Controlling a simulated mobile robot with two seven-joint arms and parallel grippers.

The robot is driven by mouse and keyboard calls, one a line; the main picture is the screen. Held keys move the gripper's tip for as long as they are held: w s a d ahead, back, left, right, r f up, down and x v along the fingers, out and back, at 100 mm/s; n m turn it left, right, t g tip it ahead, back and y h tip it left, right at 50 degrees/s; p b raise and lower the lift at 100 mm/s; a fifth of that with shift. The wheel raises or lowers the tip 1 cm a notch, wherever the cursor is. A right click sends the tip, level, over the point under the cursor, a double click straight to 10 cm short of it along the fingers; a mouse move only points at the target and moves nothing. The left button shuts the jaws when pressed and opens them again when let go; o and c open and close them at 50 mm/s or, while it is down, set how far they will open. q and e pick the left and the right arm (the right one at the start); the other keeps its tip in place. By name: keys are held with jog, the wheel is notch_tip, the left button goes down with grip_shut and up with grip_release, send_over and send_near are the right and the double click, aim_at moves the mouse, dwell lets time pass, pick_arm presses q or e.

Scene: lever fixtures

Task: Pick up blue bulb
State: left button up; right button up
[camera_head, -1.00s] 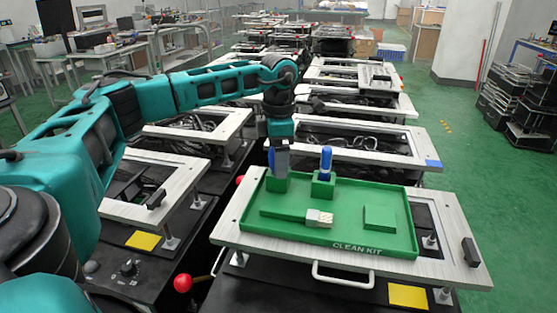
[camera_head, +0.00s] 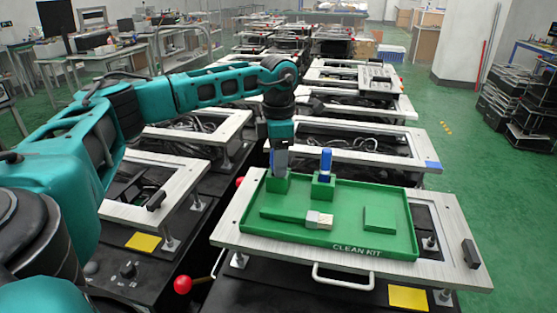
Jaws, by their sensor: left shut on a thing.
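My left gripper (camera_head: 279,170) points straight down over the left green holder (camera_head: 275,185) at the back left of the green tray (camera_head: 344,239). It is shut on the blue bulb (camera_head: 271,160). Only a small blue patch of the bulb shows at the fingers; the rest is hidden by the gripper and the holder. I cannot tell whether the bulb is clear of the holder. My right gripper is not in view.
A blue pen-like thing (camera_head: 326,162) stands upright in a second green holder (camera_head: 323,187), close right of my gripper. A brush (camera_head: 318,219) with pale bristles and a green block (camera_head: 379,218) lie in the tray. A black handle (camera_head: 470,253) stands on the frame's right.

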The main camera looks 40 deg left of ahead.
pick_arm(q)
notch_tip(320, 180, up, 20)
jog(key=p, duration=0.2)
dwell(0.4)
